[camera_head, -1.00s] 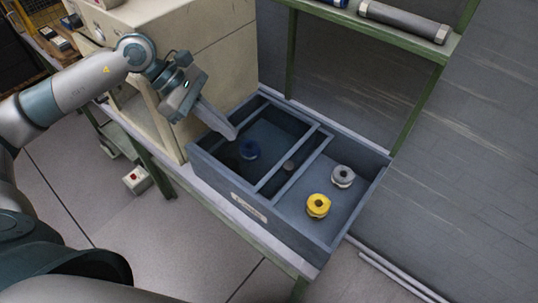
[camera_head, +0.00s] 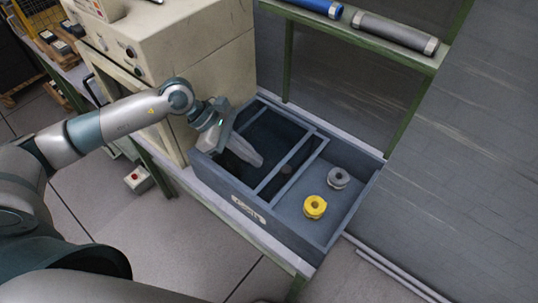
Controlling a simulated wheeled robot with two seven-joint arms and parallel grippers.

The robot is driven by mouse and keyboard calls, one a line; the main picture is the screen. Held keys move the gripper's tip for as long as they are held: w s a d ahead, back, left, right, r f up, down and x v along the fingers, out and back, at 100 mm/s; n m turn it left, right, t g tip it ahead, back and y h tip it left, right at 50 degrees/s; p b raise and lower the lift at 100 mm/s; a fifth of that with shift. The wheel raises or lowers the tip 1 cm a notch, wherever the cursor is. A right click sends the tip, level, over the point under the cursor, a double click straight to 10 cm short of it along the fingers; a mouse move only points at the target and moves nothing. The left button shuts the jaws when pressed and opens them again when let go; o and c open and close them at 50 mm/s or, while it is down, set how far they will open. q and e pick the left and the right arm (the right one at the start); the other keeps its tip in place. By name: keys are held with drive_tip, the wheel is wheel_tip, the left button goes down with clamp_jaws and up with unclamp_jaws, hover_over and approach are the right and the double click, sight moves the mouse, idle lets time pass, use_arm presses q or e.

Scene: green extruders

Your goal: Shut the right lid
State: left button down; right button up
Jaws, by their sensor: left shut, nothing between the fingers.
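No lid can be made out in the head view. My left gripper (camera_head: 257,160) comes in from the left and is shut and empty. Its fingers point right, over the left compartment of a blue-grey divided bin (camera_head: 282,228); I cannot tell how deep they reach. Dividers (camera_head: 291,166) separate the left compartment, a narrow middle one and a wide right one. In the right compartment lie a yellow spool-like part (camera_head: 315,207) and a grey one (camera_head: 338,178). My right gripper is not in view.
A beige machine (camera_head: 192,65) stands directly behind my left gripper. A green-framed shelf (camera_head: 345,38) at the back holds a grey cylinder (camera_head: 395,32) and a blue one (camera_head: 318,5). A small box with a red button (camera_head: 138,179) sits at the left. The floor in front is clear.

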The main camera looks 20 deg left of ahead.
use_arm(q)
drive_tip(key=d, duration=0.1)
drive_tip(key=d+p, duration=0.2)
drive_tip(key=shift+w+d+f, duration=0.1)
drive_tip(key=shift+w+f, duration=0.1)
drive_tip(key=shift+f, duration=0.1)
drive_tip(key=shift+w+d+f, duration=0.1)
drive_tip(key=shift+d+f, duration=0.15)
drive_tip(key=shift+d, duration=0.35)
